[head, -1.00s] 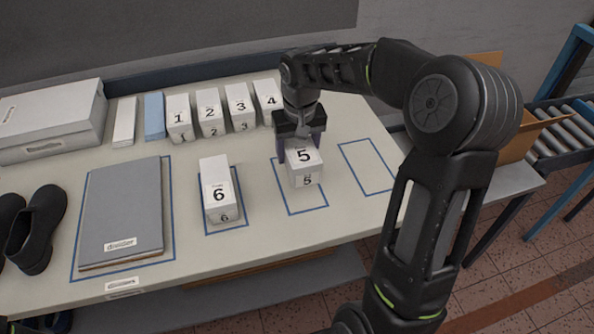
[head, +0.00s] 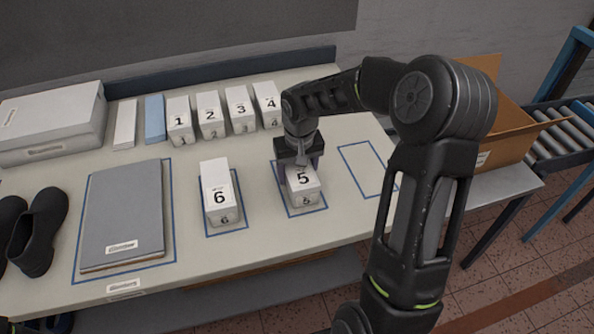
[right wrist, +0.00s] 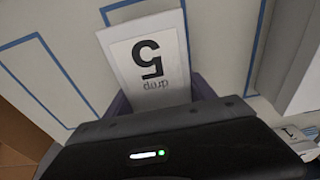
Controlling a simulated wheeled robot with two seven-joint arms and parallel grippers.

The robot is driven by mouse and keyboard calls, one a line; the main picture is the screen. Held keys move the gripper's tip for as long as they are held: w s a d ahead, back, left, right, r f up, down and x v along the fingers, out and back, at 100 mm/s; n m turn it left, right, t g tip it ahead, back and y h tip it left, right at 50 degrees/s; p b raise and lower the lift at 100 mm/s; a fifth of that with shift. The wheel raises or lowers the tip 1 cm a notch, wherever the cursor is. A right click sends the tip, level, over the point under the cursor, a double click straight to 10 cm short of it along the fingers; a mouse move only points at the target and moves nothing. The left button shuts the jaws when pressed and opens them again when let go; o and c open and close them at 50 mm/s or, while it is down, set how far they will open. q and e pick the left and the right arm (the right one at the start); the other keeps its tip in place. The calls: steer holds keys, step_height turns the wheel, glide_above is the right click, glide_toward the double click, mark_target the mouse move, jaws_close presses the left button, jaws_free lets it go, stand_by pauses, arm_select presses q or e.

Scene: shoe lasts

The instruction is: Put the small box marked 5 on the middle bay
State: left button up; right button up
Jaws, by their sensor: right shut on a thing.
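The small white box marked 5 (head: 304,186) is inside the blue outline of the middle bay (head: 321,207), upright, at or very near the table top. Whether its base touches the table I cannot tell. My right gripper (head: 299,160) is shut on its back part from above, with purple fingers at its sides. In the right wrist view the face of box 5 (right wrist: 150,62) shows between the fingers (right wrist: 165,100), its lower end hidden by the gripper. My left gripper is out of view.
The box marked 6 (head: 219,195) stands in the bay to the left. The right bay (head: 367,169) is empty. Boxes 1 to 4 (head: 210,116) stand in a row behind. A grey flat box (head: 122,215) and black shoes (head: 38,230) are at left. An open carton (head: 507,130) is at right.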

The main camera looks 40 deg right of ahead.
mark_target(299, 168)
steer(key=shift+f, duration=0.1)
steer(key=o, duration=1.6)
steer(key=shift+c, duration=0.2)
steer(key=r, duration=0.4)
steer(key=s+r, duration=0.1)
steer(key=r, duration=0.3)
steer(key=r+b, duration=0.1)
steer(key=r, duration=0.3)
steer(key=shift+s+a+r, duration=0.1)
steer(key=shift+s+a, duration=0.1)
steer(key=shift+a, duration=0.05)
